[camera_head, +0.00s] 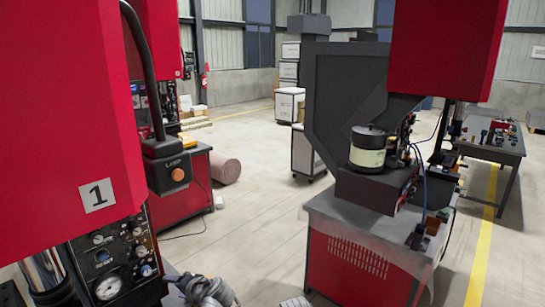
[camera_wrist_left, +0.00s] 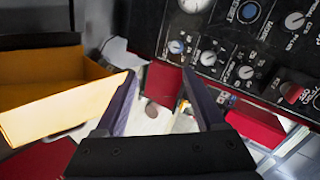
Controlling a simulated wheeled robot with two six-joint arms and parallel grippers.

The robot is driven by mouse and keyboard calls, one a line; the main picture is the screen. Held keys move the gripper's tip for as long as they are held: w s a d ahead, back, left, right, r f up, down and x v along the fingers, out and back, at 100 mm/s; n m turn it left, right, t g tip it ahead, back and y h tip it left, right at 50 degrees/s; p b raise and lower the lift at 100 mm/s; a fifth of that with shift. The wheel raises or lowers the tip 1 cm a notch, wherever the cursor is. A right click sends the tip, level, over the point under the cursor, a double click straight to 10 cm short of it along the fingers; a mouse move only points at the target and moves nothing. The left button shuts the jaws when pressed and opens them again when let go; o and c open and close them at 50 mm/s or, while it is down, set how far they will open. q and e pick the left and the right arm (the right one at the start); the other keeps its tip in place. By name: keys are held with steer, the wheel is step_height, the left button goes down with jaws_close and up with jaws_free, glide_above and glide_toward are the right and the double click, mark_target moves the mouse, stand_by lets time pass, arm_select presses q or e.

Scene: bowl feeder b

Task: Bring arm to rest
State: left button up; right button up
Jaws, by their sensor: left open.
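My left gripper (camera_wrist_left: 158,73) shows in the left wrist view with its two dark fingers spread apart. It is open and nothing is between the fingers. In the head view, part of my grey left arm (camera_head: 208,291) shows at the bottom edge, just right of the machine's control panel (camera_head: 108,258). The same kind of black panel with knobs and a gauge (camera_wrist_left: 235,45) fills the upper right of the left wrist view, behind the right finger. My right gripper cannot be made out in the head view.
A red machine (camera_head: 60,120) marked 1 stands close at the left. A yellow open bin (camera_wrist_left: 45,80) is left of the fingers in the wrist view. A bowl feeder (camera_head: 368,148) stands on a red and grey bench (camera_head: 360,255) at the right.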

arm_select(q)
steer(key=s+d+f+g+h, duration=0.3)
steer(key=s+d, duration=0.5)
steer(key=d, duration=0.3)
steer(key=s+d+f+g+h, duration=0.4)
steer(key=s+d+f, duration=0.3)
steer(key=d, duration=0.4)
steer(key=shift+s+d+f+h, duration=0.3)
steer(key=shift+s+f+h, duration=0.1)
steer(key=shift+s+h, duration=0.35)
